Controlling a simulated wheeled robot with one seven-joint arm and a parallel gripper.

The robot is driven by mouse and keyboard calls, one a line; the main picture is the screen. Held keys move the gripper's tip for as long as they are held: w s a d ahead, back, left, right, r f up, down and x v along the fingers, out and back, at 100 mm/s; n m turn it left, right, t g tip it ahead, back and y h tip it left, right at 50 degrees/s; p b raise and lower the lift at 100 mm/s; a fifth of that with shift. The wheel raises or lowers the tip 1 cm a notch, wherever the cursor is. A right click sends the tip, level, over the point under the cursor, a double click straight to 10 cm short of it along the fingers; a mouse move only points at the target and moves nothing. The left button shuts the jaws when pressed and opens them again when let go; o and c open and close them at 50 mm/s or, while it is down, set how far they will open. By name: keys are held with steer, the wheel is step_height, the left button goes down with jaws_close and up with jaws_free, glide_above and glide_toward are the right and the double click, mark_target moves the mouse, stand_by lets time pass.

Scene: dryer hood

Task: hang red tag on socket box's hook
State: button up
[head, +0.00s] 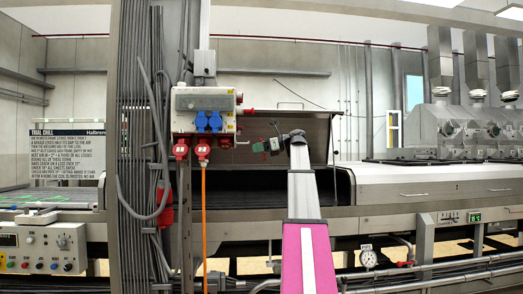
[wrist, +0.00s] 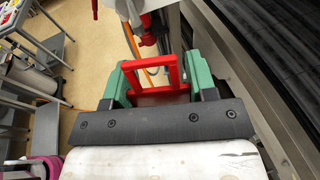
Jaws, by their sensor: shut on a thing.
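The red tag (wrist: 170,72), an open rectangular frame, sits between the green fingers of my gripper (wrist: 158,76) in the wrist view. The gripper is shut on it. In the head view my gripper (head: 262,146) is just right of the socket box (head: 205,101) and slightly below its lower edge, apart from it. The socket box is light grey with blue sockets on its front and red sockets below. The tag is too small to make out clearly in the head view. I cannot make out the hook for certain among the small parts at the box's right side.
An orange cable (head: 204,225) hangs from the box's red sockets. A steel post with grey conduits (head: 135,120) stands to the left. The dryer's raised lid (head: 285,130) is behind my arm. A cart (wrist: 45,50) stands at the left in the wrist view.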

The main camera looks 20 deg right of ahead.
steer(key=w+a+f, duration=0.1)
steer(key=w+a, duration=0.1)
steer(key=a, duration=0.5)
stand_by(0.9)
